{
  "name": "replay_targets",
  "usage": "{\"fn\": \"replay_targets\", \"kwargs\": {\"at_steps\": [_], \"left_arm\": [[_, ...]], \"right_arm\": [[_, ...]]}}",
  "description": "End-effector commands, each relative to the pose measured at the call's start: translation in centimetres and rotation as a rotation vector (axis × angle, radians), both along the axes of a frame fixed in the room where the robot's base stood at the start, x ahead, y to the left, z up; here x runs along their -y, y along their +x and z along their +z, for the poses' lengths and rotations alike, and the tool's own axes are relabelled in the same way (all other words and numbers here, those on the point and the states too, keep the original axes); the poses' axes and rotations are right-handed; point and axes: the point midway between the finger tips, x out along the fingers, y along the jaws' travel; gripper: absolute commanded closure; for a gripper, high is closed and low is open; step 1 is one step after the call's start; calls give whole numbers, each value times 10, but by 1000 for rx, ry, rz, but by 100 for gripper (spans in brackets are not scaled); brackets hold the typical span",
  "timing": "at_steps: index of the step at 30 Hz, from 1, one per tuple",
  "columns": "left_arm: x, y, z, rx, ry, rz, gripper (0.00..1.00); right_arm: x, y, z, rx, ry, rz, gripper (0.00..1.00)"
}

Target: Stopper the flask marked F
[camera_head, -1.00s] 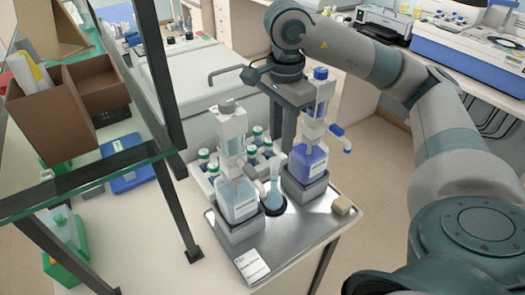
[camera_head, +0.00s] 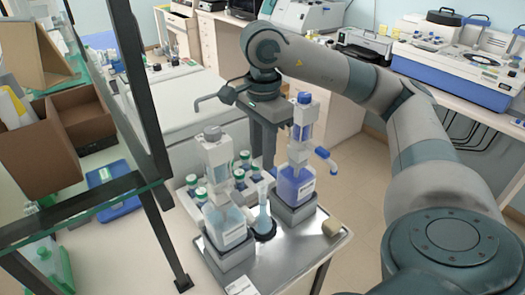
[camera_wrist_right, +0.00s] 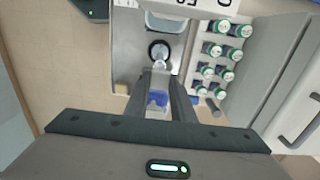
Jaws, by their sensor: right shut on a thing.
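The narrow-necked flask (camera_head: 264,218) stands upright in a dark round ring on the tray, between two dispenser bottles. I cannot read its letter. In the right wrist view the flask (camera_wrist_right: 159,52) sits just beyond my fingertips. My right gripper (camera_wrist_right: 160,73) points down and is shut on a small pale thing, probably the stopper; the fingers mostly hide it. In the head view the gripper is above and behind the flask, partly hidden by the blue bottle's dispenser. Whether the held thing touches the flask I cannot tell. My left gripper is not in view.
The clear-liquid bottle (camera_head: 226,227) and blue-liquid bottle (camera_head: 295,184) stand tall close on either side. Several green-capped vials (camera_head: 240,180) are behind. A beige block (camera_head: 331,228) lies on the metal tray (camera_head: 300,246). A glass shelf (camera_head: 100,198) rises at left.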

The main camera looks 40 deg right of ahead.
Motion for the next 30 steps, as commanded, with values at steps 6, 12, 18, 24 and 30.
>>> {"fn": "replay_targets", "kwargs": {"at_steps": [6,12,18,24,30], "left_arm": [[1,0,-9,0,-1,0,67],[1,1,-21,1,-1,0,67],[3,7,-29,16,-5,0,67],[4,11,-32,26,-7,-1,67],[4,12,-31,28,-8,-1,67]], "right_arm": [[0,-1,-18,-3,-1,0,98],[0,0,-35,0,0,0,98],[0,0,-44,0,0,0,98],[0,0,-46,0,0,0,98],[0,0,-46,0,-1,0,98]]}}
